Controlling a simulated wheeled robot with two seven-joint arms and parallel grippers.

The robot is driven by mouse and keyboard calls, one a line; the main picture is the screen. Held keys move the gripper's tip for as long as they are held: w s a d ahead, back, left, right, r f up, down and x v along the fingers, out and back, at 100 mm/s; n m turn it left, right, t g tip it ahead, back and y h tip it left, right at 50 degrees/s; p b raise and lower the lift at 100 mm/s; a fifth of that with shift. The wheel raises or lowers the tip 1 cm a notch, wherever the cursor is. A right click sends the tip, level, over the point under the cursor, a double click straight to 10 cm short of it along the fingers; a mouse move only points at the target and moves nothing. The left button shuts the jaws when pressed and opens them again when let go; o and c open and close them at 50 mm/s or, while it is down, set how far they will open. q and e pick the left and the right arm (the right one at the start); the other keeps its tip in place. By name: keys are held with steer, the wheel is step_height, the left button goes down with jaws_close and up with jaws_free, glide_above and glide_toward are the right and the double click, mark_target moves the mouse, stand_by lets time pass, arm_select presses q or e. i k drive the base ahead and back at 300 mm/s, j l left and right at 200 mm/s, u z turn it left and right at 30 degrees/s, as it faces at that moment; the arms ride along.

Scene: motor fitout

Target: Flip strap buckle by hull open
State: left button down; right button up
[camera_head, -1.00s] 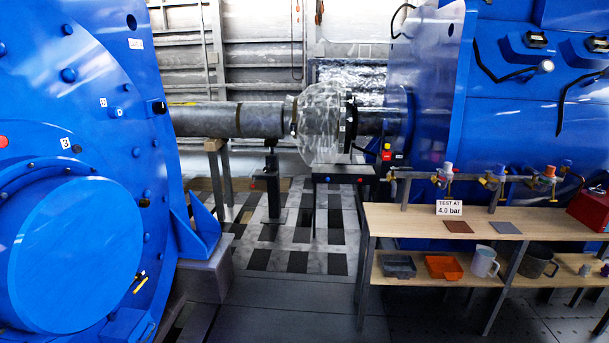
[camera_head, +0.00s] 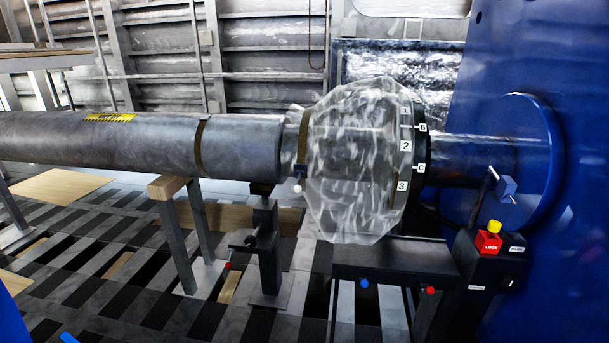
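A clear wrinkled plastic cover (camera_head: 350,160) is wrapped around the shaft joint. A brown strap (camera_head: 304,135) circles its narrow left neck. A small dark blue buckle (camera_head: 300,171) sits low on that strap, with a white round knob (camera_head: 297,188) just below it. Whether the buckle is open or shut is too small to tell. Another brown strap (camera_head: 200,147) circles the grey shaft (camera_head: 150,143) further left, with no buckle visible on it. The cover's right end is partly hidden by a dark ring with number and letter labels (camera_head: 405,148).
A dark stand (camera_head: 395,258) with blue and red knobs is below the cover. A jack post (camera_head: 266,245) and wood-topped trestle (camera_head: 168,187) are under the shaft. Floor panels are patterned.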

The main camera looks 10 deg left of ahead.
mark_target(297, 188)
steer(key=i+z, duration=0.2)
steer(key=i, duration=0.3)
steer(key=i+j+z, duration=0.2)
steer(key=i, duration=0.3)
steer(key=i+j+z, duration=0.2)
steer(key=i, duration=0.3)
